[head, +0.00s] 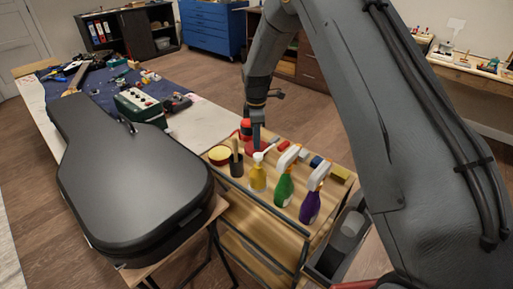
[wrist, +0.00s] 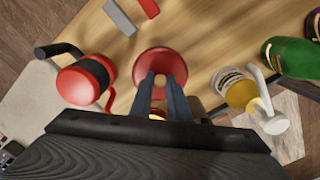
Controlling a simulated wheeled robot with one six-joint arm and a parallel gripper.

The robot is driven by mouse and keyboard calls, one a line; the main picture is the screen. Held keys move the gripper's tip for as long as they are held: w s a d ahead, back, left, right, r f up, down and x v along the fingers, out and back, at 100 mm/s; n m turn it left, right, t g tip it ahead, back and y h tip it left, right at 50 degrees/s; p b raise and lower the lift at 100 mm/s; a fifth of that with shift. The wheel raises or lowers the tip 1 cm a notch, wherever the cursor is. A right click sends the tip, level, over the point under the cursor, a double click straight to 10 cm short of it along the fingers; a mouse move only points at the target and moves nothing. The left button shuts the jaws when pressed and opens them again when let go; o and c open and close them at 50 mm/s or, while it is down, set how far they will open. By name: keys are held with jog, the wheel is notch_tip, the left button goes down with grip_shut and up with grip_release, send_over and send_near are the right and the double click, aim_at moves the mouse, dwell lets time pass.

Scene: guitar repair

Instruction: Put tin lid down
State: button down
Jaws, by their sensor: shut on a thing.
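The tin lid (wrist: 158,58) is a round red disc with a small pale knob, in the upper middle of the wrist view. My gripper (wrist: 161,82) is shut on the knob, with the lid low over the wooden cart top. I cannot tell whether the lid touches the wood. In the head view my gripper (head: 257,146) points down at the cart's far side, and the lid shows only as a bit of red beside it. An open round tin (head: 219,154) with a red rim and yellowish inside stands left of the gripper.
A red and black cylinder (wrist: 87,80) stands close left of the lid. A yellow spray bottle (wrist: 236,88) and a green bottle (wrist: 290,57) stand to its right. Grey and red blocks (wrist: 120,17) lie beyond. A dark cup (head: 237,165) and purple bottle (head: 313,197) share the cart.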

jog(key=shift+f+p, duration=0.6)
jog(key=shift+f, duration=1.55)
jog(key=shift+f, duration=0.2)
jog(key=c, duration=1.7)
grip_release()
jog(key=shift+r, duration=0.1)
jog(key=shift+r, duration=0.1)
notch_tip(320, 180, up, 12)
jog(key=b, duration=0.3)
jog(key=shift+b, duration=0.35)
jog(key=shift+r, duration=0.15)
